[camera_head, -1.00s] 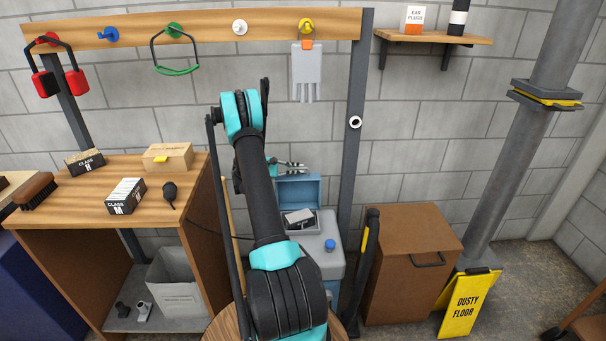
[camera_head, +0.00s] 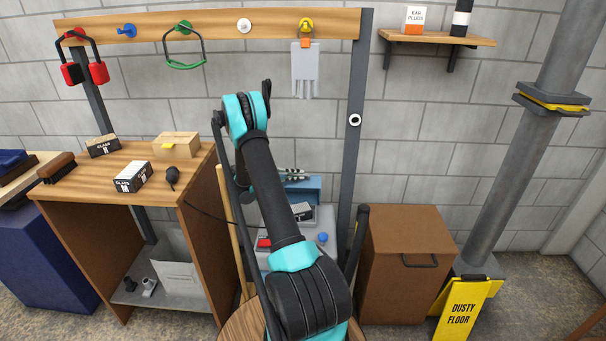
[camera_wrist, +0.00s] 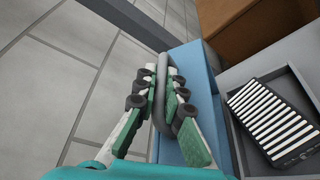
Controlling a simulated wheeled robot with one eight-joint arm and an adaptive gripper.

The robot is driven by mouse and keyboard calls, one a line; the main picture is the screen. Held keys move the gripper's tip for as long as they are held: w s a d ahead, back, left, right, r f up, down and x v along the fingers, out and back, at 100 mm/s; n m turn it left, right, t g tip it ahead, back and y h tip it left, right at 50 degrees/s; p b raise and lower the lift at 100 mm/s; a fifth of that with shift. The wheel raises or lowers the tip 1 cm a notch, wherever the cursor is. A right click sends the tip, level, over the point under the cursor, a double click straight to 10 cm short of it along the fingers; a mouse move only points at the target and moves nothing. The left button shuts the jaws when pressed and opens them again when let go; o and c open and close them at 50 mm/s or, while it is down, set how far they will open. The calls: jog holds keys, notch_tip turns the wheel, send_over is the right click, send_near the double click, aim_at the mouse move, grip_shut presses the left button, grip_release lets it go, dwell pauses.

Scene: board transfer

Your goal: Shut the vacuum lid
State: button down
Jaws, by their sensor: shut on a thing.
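The vacuum (camera_head: 327,222) stands behind my arm, partly hidden by it. Its blue lid (camera_head: 312,190) stands raised at the back; it also shows in the wrist view (camera_wrist: 198,75). My gripper (camera_wrist: 161,92) is shut on the grey bar handle (camera_wrist: 163,66) of the lid, with fingers on both sides of it. In the head view, my gripper (camera_head: 294,174) is at the lid's upper edge. A dark filter cartridge with white pleats (camera_wrist: 268,118) sits in the open grey compartment; it also shows in the head view (camera_head: 302,211).
A brown cabinet (camera_head: 405,270) stands right of the vacuum, with a grey post (camera_head: 355,150) between. A wooden workbench (camera_head: 105,185) with boxes is at the left. A yellow floor sign (camera_head: 462,310) stands at the right. A brick wall is behind.

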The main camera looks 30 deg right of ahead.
jog(key=shift+r, duration=0.1)
jog(key=c, duration=1.9)
grip_release()
notch_tip(320, 180, up, 10)
